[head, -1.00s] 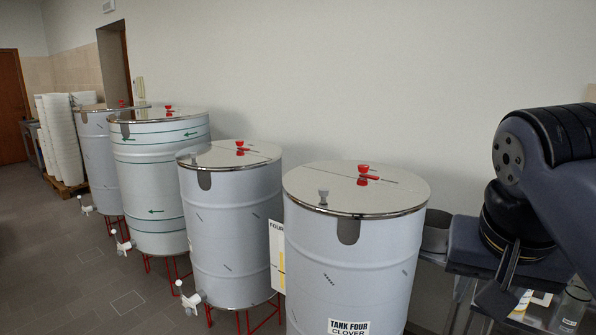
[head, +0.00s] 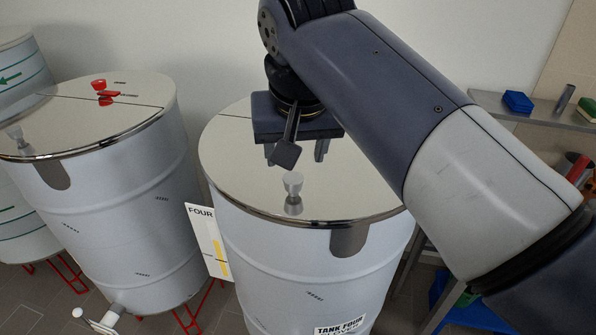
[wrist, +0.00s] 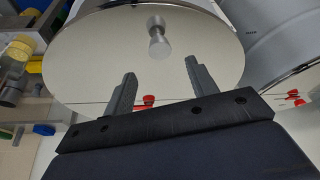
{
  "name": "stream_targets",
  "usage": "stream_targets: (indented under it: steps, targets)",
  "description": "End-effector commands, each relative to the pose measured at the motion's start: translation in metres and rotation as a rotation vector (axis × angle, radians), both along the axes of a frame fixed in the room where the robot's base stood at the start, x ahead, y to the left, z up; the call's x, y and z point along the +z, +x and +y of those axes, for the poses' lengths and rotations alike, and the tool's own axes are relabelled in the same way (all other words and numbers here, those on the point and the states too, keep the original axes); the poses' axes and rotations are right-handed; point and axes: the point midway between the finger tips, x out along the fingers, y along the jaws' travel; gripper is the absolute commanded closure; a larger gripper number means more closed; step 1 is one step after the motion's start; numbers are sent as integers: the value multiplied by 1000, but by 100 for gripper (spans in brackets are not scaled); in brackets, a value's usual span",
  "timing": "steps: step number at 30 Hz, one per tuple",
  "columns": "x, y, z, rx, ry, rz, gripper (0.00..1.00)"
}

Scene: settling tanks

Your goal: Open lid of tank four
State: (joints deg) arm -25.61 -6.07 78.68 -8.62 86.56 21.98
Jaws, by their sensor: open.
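Tank four (head: 285,265) is a grey-white drum with a label reading "TANK FOUR" near its bottom edge in the head view. Its shiny lid (head: 250,185) lies flat and closed on top. A small silver knob (head: 293,190) stands on the front half of the lid; it also shows in the wrist view (wrist: 158,38). My gripper (head: 305,158) is above the lid, behind the knob in the head view. In the wrist view the fingers (wrist: 160,85) are apart and empty, with the knob beyond their tips. The lid's red fitting (wrist: 148,101) shows between the fingers.
Another lidded tank (head: 120,210) with a red fitting stands to the left. A card reading "FOUR" (head: 207,240) hangs between the tanks. A shelf (head: 545,112) at the right holds a blue box (head: 517,101) and other small items. A wall is close behind.

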Motion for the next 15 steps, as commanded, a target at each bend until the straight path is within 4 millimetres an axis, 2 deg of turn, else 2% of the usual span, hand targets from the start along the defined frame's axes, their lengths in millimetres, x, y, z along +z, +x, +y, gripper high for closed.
stream_targets:
  steps: [6,12,15]
  targets:
    - [-39,15,0,-2,-2,5,45]
    - [-62,25,1,0,-1,3,45]
    - [-67,27,1,-1,0,1,45]
